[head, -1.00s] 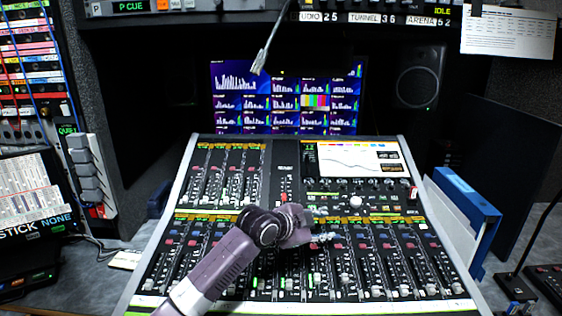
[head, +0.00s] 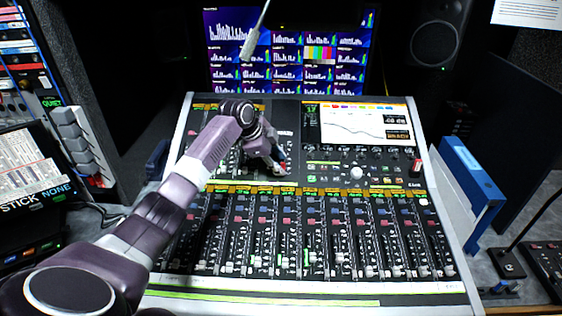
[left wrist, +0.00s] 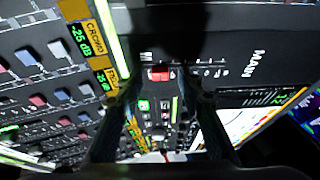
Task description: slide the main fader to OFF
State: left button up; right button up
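The main fader (left wrist: 158,73) has a red cap and sits on a dark panel marked MAIN in the left wrist view. That panel (head: 286,112) is the plain dark strip in the upper middle of the mixing console (head: 182,130) in the head view. My left gripper (head: 280,167) is over the lower part of this strip and hides much of it. In the left wrist view its two fingers (left wrist: 162,98) are apart with nothing held between them, and the red cap shows beyond the gap. I cannot read an OFF mark. My right gripper is not in view.
Rows of channel faders (head: 330,250) fill the console's lower half. A screen (head: 352,125) is right of the main strip. A gooseneck microphone (head: 250,45) hangs above the console. A blue binder (head: 470,175) stands at the right edge.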

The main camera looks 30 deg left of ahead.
pick_arm(q)
jog(key=shift+w+d+f, duration=0.1)
jog(key=shift+w+f, duration=0.2)
jog(key=shift+f, duration=0.2)
grip_shut()
